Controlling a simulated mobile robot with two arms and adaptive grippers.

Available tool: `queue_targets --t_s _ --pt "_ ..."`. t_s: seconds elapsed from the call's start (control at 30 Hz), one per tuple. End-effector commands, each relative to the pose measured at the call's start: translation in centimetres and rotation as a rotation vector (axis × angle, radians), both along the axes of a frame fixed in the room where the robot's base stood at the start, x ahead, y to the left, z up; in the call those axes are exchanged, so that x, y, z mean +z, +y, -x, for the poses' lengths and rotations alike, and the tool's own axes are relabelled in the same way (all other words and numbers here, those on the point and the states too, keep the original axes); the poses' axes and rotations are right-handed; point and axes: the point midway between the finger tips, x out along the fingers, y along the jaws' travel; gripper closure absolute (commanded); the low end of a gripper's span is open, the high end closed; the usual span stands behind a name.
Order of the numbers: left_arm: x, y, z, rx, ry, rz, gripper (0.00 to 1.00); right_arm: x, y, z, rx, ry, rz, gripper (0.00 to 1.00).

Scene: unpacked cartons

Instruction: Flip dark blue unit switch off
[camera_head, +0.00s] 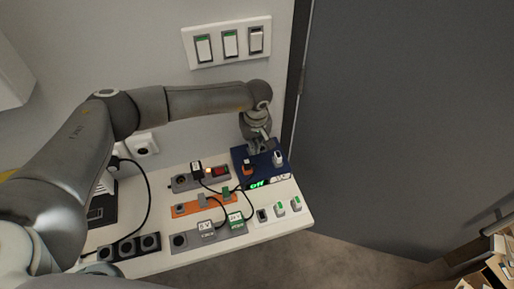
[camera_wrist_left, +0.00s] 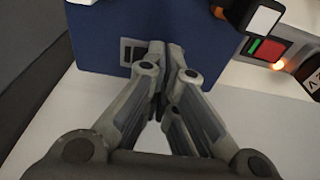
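The dark blue unit (camera_head: 240,158) sits at the right back of the white table in the head view. A display (camera_head: 260,184) on its front reads "Off" in green letters. A white plug or knob (camera_head: 278,158) and a black-and-orange plug stand on its top. My left gripper (camera_head: 265,146) is over its back part. In the left wrist view the blue unit (camera_wrist_left: 100,38) fills the upper middle, with a small grey switch-like part (camera_wrist_left: 131,54) beside my fingertips (camera_wrist_left: 166,52). The fingers are together with nothing seen between them. Contact with the switch cannot be told.
An orange power strip (camera_head: 185,210), a grey strip with a red switch (camera_head: 220,170), and several plugs and cables crowd the white table (camera_head: 297,213). A panel with 3 wall switches (camera_head: 228,43) hangs above. A grey door (camera_head: 390,110) stands at the right.

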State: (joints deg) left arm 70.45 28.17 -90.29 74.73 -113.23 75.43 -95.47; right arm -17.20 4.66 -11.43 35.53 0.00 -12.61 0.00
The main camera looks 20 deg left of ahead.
Motion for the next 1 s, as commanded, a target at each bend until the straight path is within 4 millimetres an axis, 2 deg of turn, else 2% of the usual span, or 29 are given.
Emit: queue_targets --t_s 0.27,1.0 --pt "0.7 0.0 0.0 -0.001 0.0 0.001 1.0 0.4 0.0 0.0 0.0 0.0 0.0 0.6" --pt "6.6 0.0 0.0 0.0 0.0 0.0 1.0 3.2 0.3 0.0 0.0 0.0 -0.003 0.6"
